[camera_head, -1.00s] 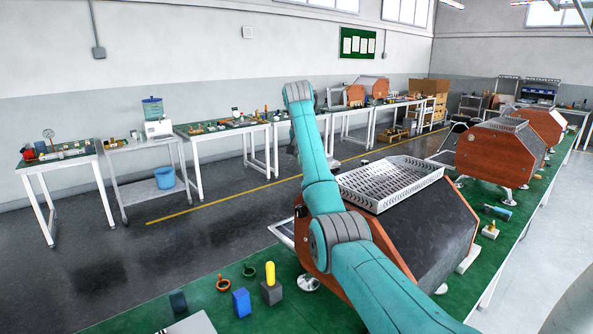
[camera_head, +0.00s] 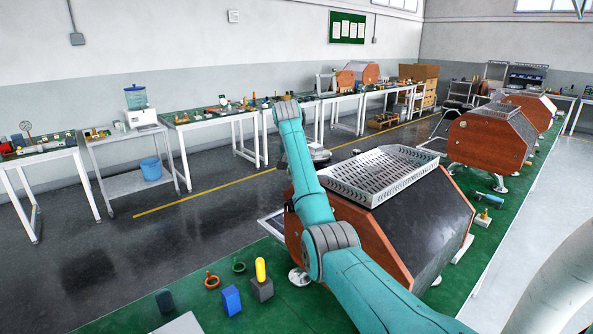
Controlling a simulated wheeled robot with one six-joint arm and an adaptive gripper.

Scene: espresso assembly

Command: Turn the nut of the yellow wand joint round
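My teal arm reaches from the bottom right across the near espresso machine (camera_head: 430,232), an orange-brown and black body with a perforated metal tray (camera_head: 385,172) on top. The far part of my arm bends down behind the machine's left side. My gripper is hidden there, so its state and anything it touches cannot be seen. The yellow wand joint and its nut cannot be made out. A yellow-topped piece (camera_head: 260,270) stands upright in a dark block on the green bench, left of the machine; I cannot tell if it belongs to the wand.
A blue block (camera_head: 231,300), an orange ring piece (camera_head: 211,281) and a green ring piece (camera_head: 239,266) stand on the green bench (camera_head: 190,281). Another machine (camera_head: 490,137) stands farther along it.

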